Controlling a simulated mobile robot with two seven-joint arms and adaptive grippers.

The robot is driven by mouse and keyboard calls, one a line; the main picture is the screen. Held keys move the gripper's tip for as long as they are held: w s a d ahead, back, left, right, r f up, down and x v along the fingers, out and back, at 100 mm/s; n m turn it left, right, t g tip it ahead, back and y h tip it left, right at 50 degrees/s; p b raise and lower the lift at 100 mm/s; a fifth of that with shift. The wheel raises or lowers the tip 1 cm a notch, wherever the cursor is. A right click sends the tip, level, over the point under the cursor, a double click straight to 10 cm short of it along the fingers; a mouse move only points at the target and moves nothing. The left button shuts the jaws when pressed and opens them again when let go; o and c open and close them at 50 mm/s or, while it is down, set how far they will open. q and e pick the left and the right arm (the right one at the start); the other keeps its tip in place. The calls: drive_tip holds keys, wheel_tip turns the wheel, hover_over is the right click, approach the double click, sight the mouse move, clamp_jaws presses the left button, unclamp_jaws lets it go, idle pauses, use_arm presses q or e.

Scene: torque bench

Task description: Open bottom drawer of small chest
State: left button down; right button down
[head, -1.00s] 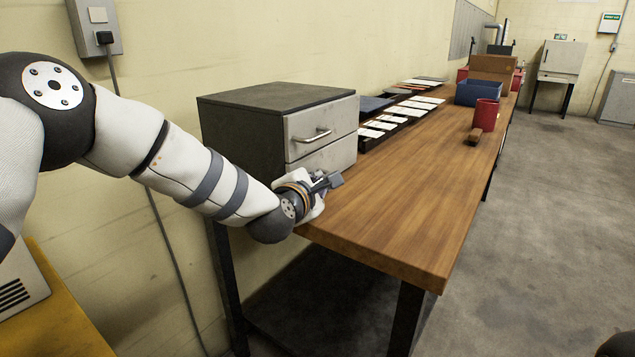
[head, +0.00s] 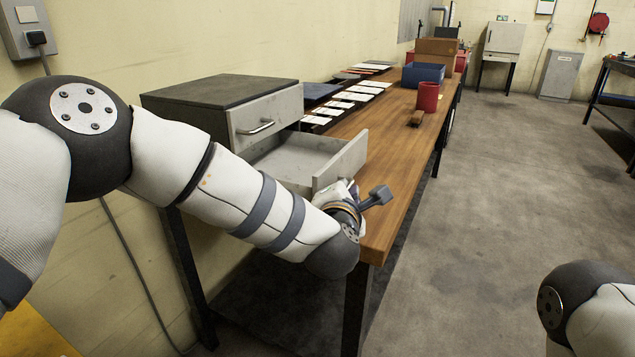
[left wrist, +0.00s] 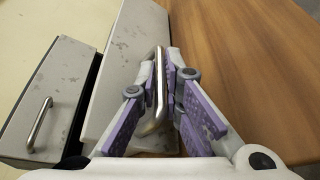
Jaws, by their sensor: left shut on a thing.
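The small chest (head: 222,112) stands at the left end of the wooden bench, dark-bodied with light grey drawer fronts. Its top drawer (head: 266,115) is closed. Its bottom drawer (head: 341,163) is pulled well out, and the part of its inside that shows is empty. My left gripper (head: 372,199) is at the front of the bottom drawer. In the left wrist view the purple-padded fingers of the left gripper (left wrist: 166,98) are shut around the bottom drawer's metal bar handle (left wrist: 158,88). The head view hides this handle. My right gripper is not in view; only part of my right arm shows.
The bench top (head: 385,150) is bare in front of the drawer. Papers in trays (head: 345,97), a red cup (head: 428,97), a small brown block (head: 417,118) and a blue bin (head: 424,75) stand farther along. Open floor lies to the right.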

use_arm(q)
drive_tip(key=shift+s+d, duration=0.35)
drive_tip(key=shift+d, duration=0.5)
drive_tip(key=c, duration=2)
unclamp_jaws()
drive_tip(key=v, duration=1.2)
drive_tip(key=shift+f, duration=0.1)
